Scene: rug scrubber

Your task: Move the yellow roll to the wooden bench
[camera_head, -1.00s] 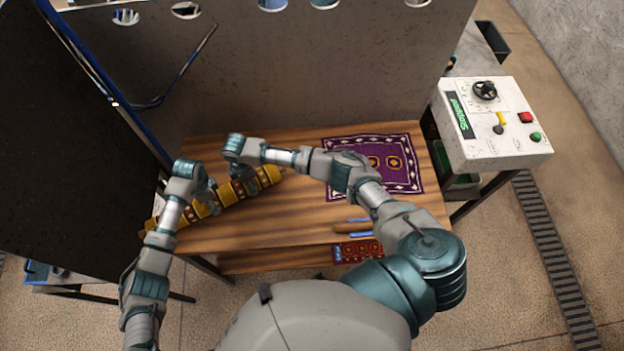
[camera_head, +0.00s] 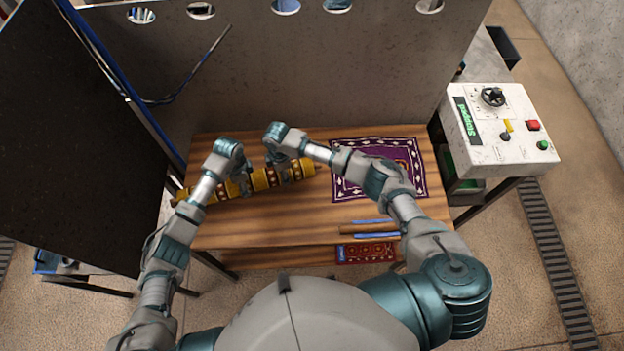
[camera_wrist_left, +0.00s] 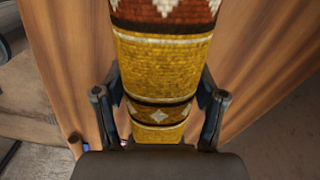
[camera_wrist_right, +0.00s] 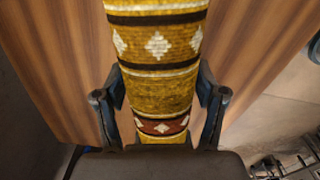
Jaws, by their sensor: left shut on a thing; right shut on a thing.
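The yellow roll (camera_head: 262,180), a rolled rug with dark and red patterned bands, is over the left part of the wooden bench (camera_head: 270,222). It runs slightly slanted, its right end farther back. My left gripper (camera_head: 240,187) is shut on the roll left of its middle; the left wrist view shows the roll (camera_wrist_left: 160,70) between the fingers (camera_wrist_left: 160,115). My right gripper (camera_head: 284,175) is shut on it nearer the right end; the right wrist view shows the roll (camera_wrist_right: 160,85) between the fingers (camera_wrist_right: 160,115). I cannot tell whether the roll touches the bench top.
A purple rug (camera_head: 345,185) lies flat on the bench's right part. Tools with blue and wooden parts (camera_head: 365,229) lie near the front edge. A red rug (camera_head: 365,253) is on the lower shelf. A control box (camera_head: 500,130) stands right; dark panels stand behind and left.

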